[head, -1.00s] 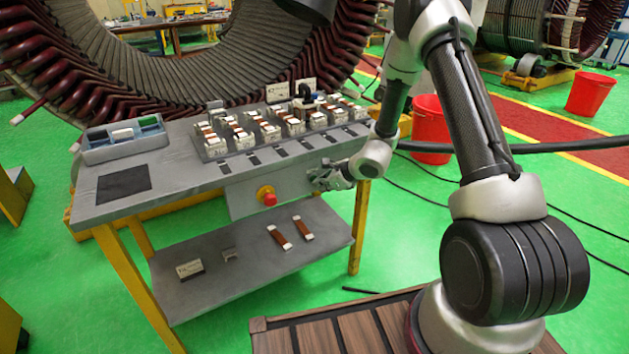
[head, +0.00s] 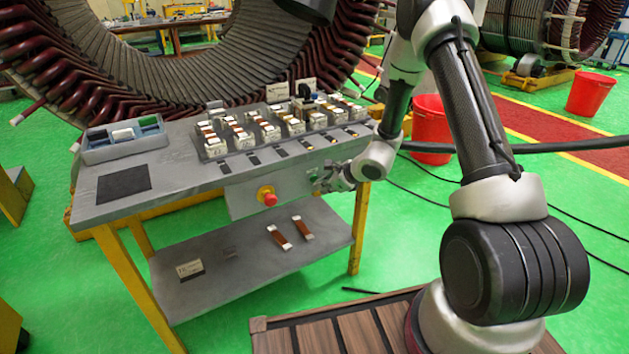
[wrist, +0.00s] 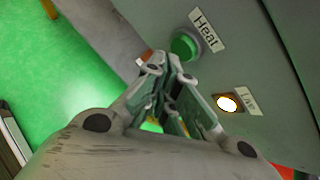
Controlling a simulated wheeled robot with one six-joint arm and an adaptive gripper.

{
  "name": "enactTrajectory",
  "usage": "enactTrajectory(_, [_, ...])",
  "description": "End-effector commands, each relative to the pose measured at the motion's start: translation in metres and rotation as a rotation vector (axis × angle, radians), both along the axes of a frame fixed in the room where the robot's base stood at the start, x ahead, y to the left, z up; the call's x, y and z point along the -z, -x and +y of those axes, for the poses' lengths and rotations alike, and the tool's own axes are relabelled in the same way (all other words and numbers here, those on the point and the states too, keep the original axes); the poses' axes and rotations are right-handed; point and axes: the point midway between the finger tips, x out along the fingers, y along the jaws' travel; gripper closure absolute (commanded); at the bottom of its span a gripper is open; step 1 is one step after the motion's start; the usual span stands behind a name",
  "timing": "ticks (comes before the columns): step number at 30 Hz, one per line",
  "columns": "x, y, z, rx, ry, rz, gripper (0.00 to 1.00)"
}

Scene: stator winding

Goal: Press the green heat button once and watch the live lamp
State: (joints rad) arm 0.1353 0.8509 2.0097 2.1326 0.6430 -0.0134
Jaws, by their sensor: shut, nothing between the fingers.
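The green heat button (wrist: 184,45) sits on a grey panel in the wrist view, next to its "Heat" label (wrist: 207,30). Below it the live lamp (wrist: 227,104) glows bright white in an amber surround, beside a "Live" label (wrist: 247,103). My gripper (wrist: 170,68) is shut and empty, its tips just below the green button. I cannot tell whether they touch it. In the head view my gripper (head: 322,180) is at the right of the bench's front panel (head: 240,199) and hides the button and lamp there.
A red stop button (head: 267,196) sticks out of the panel, left of my gripper. The bench top carries a row of white-and-brown coil pieces (head: 270,133) and a sorting tray (head: 125,140). Two brown bars (head: 279,237) lie on the lower shelf. A large stator stands behind.

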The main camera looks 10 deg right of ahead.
Motion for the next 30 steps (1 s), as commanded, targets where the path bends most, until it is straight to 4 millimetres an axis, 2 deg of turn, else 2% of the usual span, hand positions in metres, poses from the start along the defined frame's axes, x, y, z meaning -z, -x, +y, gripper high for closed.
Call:
enactTrajectory(12, [0.0, 0.005, -0.002, 0.001, 0.0, 0.001, 1.0])
enactTrajectory(24, [0.0, 0.041, -0.014, 0.002, 0.0, 0.001, 1.0])
enactTrajectory(30, [0.0, 0.051, -0.017, 0.002, 0.0, 0.0, 1.0])
